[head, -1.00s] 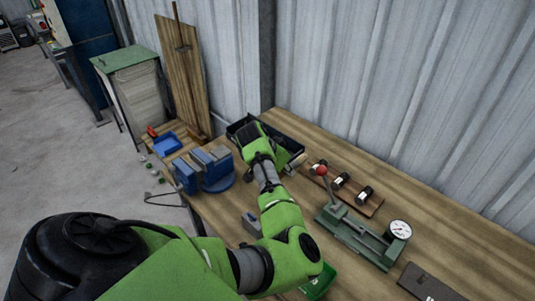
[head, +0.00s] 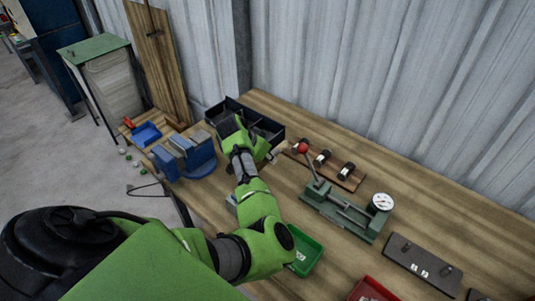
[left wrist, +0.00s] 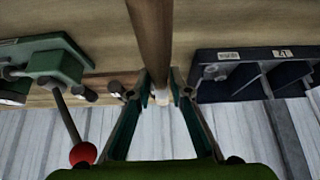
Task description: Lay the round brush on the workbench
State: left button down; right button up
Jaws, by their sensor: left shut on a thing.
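My left gripper (left wrist: 160,92) is shut on a brown, rod-like thing (left wrist: 150,40), which appears to be the round brush. In the left wrist view it runs from the top edge to between the fingertips, where a pale end shows. In the head view my left gripper (head: 268,157) is over the workbench (head: 310,119), by the near right side of the black tray; the arm hides the brush there. I cannot tell whether the brush touches the bench. My right gripper is not in view.
The black divided tray (head: 273,128) is close to the gripper. A rack of black rolls (head: 330,170) and a green press (head: 340,212) with a red knob and dial stand to the right. A blue vise (head: 190,158) is left. A green tray (head: 309,255) lies nearer.

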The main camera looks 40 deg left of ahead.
pick_arm(q)
notch_tip(320, 180, down, 4)
jog(key=shift+f+b, duration=0.25)
jog(key=shift+b, duration=0.75)
jog(key=shift+f+b, duration=0.3)
jog(key=shift+f, duration=0.3)
jog(key=c, duration=1.8)
grip_release()
jog(key=v, duration=1.2)
